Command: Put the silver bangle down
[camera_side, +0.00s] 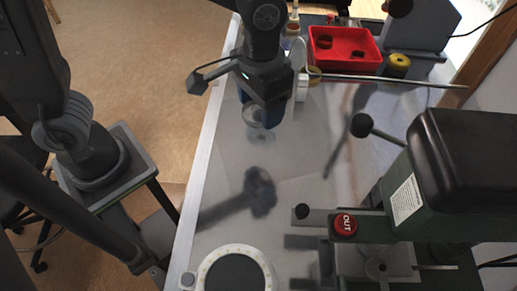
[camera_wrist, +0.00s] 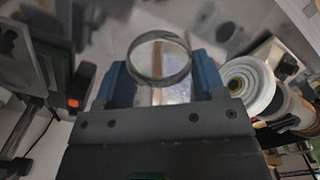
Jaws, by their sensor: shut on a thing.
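The silver bangle (camera_wrist: 152,81) is a thin round metal band held between the blue fingertips of my gripper (camera_wrist: 162,82) in the wrist view. Its open ring stands out past the fingertips, and a bench surface shows through it. In the side view my gripper (camera_side: 259,108) hangs over the far left part of the grey bench top (camera_side: 300,150), pointing down. The bangle (camera_side: 254,123) shows there as a pale ring at the blue fingers, partly covered by them. A dark shadow lies nearer on the bench. I cannot tell the exact height of the bangle above the surface.
A red tray (camera_side: 321,56) with small dark items stands at the back, with a yellow roll (camera_side: 397,65) beside it. A long metal rod (camera_side: 410,82) lies across the back. A dark green machine (camera_side: 450,190) fills the right. A white-rimmed disc (camera_side: 205,273) is in front. The bench middle is clear.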

